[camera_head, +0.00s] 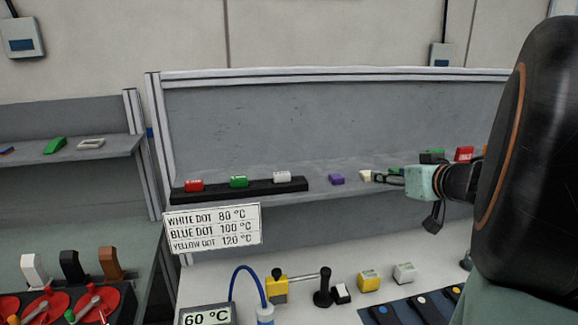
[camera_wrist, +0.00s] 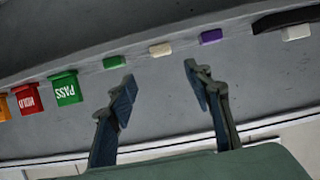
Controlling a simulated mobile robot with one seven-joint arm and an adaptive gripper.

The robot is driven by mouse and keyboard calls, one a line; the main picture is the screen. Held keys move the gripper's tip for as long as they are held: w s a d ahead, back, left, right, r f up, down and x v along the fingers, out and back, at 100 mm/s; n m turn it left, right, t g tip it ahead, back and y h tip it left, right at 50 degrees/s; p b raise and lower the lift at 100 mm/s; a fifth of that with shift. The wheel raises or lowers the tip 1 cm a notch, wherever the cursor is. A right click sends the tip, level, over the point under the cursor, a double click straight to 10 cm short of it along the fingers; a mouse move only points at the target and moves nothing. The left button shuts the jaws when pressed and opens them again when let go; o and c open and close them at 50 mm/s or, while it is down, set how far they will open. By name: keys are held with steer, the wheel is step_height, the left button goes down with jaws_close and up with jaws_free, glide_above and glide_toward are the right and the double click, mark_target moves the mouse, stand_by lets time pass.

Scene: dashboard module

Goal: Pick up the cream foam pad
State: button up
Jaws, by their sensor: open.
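The small cream foam pad (camera_head: 366,176) lies on the grey shelf of the middle bay, just right of a purple pad (camera_head: 336,179). In the wrist view the cream pad (camera_wrist: 160,49) sits beyond the gap between my fingers, roughly centred, between a green pad (camera_wrist: 114,62) and the purple pad. My gripper (camera_head: 384,178) comes in from the right with its fingertips close to the cream pad in the head view. In the wrist view my gripper (camera_wrist: 158,80) is open and empty, and the fingers appear clear of the pad.
A black strip (camera_head: 250,188) on the shelf's left carries red, green and white blocks. A temperature sign (camera_head: 212,228) hangs below the shelf edge.

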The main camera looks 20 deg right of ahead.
mark_target(368, 173)
steer(key=shift+a+b+x, duration=0.2)
steer(key=shift+b+x, duration=0.45)
steer(key=shift+x, duration=4.7)
steer(key=c, duration=0.8)
